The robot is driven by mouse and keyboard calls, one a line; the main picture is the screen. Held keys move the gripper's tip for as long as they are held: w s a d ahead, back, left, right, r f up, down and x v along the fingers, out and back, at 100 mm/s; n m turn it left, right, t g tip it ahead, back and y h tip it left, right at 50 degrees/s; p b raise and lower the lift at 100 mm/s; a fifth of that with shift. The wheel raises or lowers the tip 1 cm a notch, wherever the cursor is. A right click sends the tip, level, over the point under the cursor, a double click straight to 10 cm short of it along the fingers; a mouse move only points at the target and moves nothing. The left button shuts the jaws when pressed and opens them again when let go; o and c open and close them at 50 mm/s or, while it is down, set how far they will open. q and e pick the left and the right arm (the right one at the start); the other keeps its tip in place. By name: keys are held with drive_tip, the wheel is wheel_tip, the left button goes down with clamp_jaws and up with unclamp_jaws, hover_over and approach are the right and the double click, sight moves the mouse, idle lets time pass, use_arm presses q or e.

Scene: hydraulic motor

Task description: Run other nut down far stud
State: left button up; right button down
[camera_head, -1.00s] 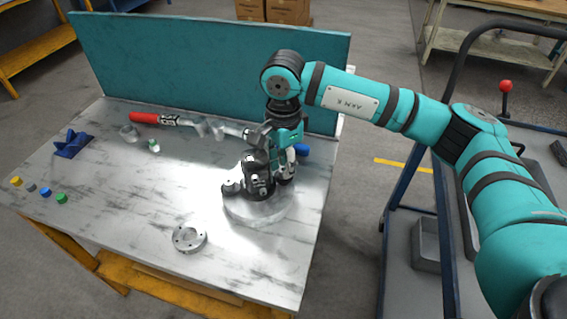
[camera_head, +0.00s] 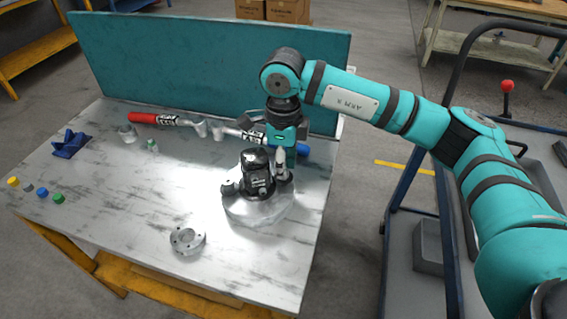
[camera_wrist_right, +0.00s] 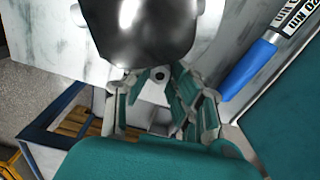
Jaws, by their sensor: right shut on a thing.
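The black hydraulic motor (camera_head: 257,168) stands upright on a round grey base (camera_head: 245,212) at the right of the bench. Its glossy body (camera_wrist_right: 140,25) fills the top of the wrist view. My right gripper (camera_head: 284,172) points down at the motor's right side. In the wrist view, my right gripper's fingers (camera_wrist_right: 160,92) close around a small grey piece with a dark round centre (camera_wrist_right: 159,74), seemingly the nut at the stud. The fingers mostly hide the nut and stud thread. My left gripper is not in view.
A grey ring (camera_head: 187,240) lies at the front. A blue holder (camera_head: 71,144) and several small coloured pieces sit at left. A teal panel (camera_head: 200,70) closes off the back.

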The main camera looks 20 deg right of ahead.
drive_tip(key=c, duration=1.4)
unclamp_jaws()
